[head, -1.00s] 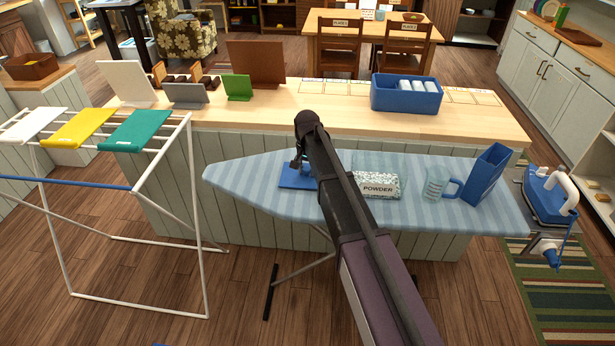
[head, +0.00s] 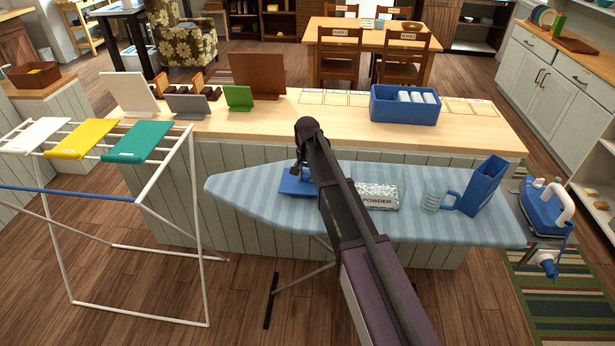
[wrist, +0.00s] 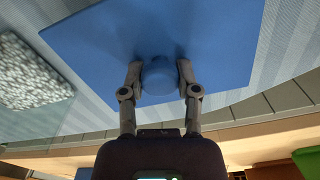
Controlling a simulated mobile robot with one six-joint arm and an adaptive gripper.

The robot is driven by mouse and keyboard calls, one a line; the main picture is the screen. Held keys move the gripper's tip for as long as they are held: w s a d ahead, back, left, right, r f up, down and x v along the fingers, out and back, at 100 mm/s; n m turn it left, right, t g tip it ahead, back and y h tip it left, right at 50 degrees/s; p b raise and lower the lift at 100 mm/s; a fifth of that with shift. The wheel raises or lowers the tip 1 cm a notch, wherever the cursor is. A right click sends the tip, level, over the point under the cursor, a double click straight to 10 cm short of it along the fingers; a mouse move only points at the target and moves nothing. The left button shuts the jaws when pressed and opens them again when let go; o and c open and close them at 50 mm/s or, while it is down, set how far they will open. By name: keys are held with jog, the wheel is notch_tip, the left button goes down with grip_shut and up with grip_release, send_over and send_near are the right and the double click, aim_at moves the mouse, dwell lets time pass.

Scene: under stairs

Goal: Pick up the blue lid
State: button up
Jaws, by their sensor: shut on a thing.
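The blue lid (head: 292,187) is a flat blue panel at the left part of the ironing board in the head view. In the head view my arm hides part of the lid and most of my gripper (head: 301,172). The lid looks level; I cannot tell whether it still touches the board.
Behind is a wooden counter (head: 270,120); a drying rack (head: 195,215) stands left.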

jog(key=shift+r+p, duration=0.35)
jog(key=shift+r, duration=0.35)
jog(key=s, duration=0.5)
jog(key=s+d, duration=0.1)
jog(key=s, duration=0.4)
jog(key=s+d+r+p, duration=0.1)
jog(key=s, duration=0.5)
jog(key=shift+d, duration=0.25)
jog(key=shift+w, duration=0.1)
jog(key=o, duration=0.4)
grip_shut()
